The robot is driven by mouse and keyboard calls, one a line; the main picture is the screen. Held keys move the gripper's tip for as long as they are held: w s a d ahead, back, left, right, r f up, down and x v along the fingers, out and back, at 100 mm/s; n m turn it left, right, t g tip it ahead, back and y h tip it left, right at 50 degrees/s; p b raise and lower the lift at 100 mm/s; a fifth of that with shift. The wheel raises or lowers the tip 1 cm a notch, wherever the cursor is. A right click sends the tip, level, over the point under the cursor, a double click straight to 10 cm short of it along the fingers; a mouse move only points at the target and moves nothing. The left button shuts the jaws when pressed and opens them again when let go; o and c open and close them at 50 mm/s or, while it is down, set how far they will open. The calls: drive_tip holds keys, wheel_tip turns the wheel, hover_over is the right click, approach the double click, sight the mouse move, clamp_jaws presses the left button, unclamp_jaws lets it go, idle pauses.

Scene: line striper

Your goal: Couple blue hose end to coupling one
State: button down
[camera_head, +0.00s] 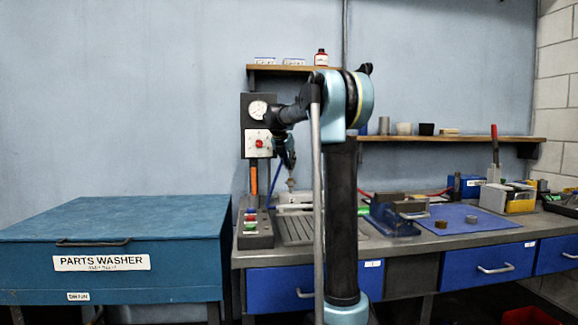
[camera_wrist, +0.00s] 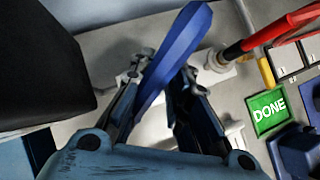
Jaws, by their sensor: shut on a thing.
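My gripper (camera_wrist: 162,78) is shut on the blue hose end (camera_wrist: 180,45), a faceted blue piece between its two fingers in the wrist view. In the head view my gripper (camera_head: 290,182) hangs by the wall panel, with a thin blue length (camera_head: 275,178) beside it. Pale metal fittings (camera_wrist: 214,68) lie beyond the fingertips, beside and partly behind them. I cannot tell which is coupling one, nor whether the blue hose end touches a fitting. A red hose (camera_wrist: 285,27) with a dark end piece is at the upper right of the wrist view.
A green DONE label (camera_wrist: 267,111) is right of the fingers. A gauge panel (camera_head: 258,125) is on the wall. A control block with coloured buttons (camera_head: 253,230) stands at the bench's left end. The parts washer (camera_head: 115,245) is left; a blue mat (camera_head: 470,222) lies right.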

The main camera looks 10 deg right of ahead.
sight(290, 170)
drive_tip(key=shift+f, duration=1.5)
idle(1.2)
drive_tip(key=c, duration=1.4)
unclamp_jaws()
drive_tip(key=shift+c, duration=0.2)
drive_tip(key=o, duration=0.3)
drive_tip(key=shift+o, duration=0.2)
drive_tip(key=shift+s, duration=0.1)
drive_tip(key=v, duration=0.7)
